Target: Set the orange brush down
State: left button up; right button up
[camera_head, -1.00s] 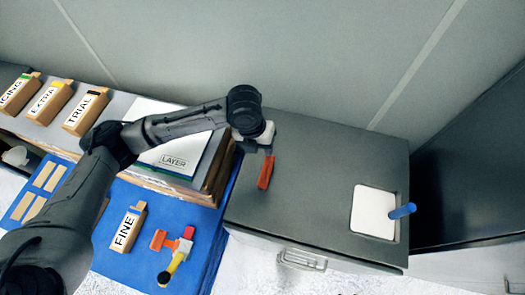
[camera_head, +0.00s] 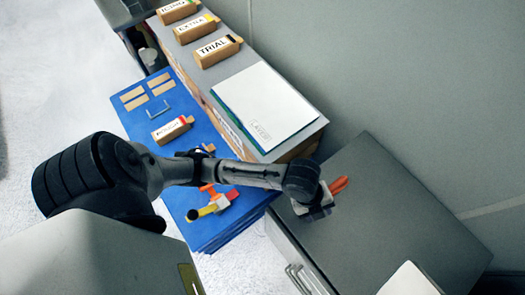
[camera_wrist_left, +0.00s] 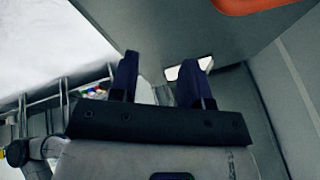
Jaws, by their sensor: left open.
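The orange brush (camera_head: 339,185) lies on the dark grey cabinet top (camera_head: 385,205), just past my left gripper (camera_head: 322,198) in the head view. In the left wrist view part of the orange brush (camera_wrist_left: 255,4) shows at the top edge, beyond the fingertips. My left gripper (camera_wrist_left: 159,58) is open, with two dark fingers apart and nothing between them. It is low near the cabinet top; the head view does not clearly show whether it touches the brush. My right gripper is not in view.
Left of the cabinet, a blue mat (camera_head: 175,90) holds wooden pieces and a red, white and yellow tool (camera_head: 214,203). A white sheet (camera_head: 265,100) and labelled blocks (camera_head: 217,50) sit on a shelf behind. A white square (camera_head: 410,282) is on the cabinet's near right.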

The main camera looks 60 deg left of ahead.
pick_arm(q)
jog(key=s+a+f+n, duration=0.1)
jog(key=s+n, duration=0.1)
jog(key=n, duration=0.1)
jog(key=s+a+f+n, duration=0.1)
jog(key=s+n, duration=0.1)
jog(key=n, duration=0.1)
jog(key=s+a+f+n+t+y, duration=0.1)
jog(key=s+a+n, duration=0.1)
jog(key=s+n, duration=0.1)
jog(key=shift+f+n, duration=0.25)
jog(key=shift+n, duration=0.15)
jog(key=s+a+f+n+y, duration=0.2)
jog(key=s+a+n+y, duration=0.1)
jog(key=s+a+n, duration=0.4)
jog(key=shift+s+a+n, duration=0.3)
jog(key=shift+s+n, duration=0.45)
jog(key=shift+n, duration=0.15)
jog(key=shift+r, duration=0.1)
notch_tip(320, 180, up, 23)
jog(key=p, duration=2.3)
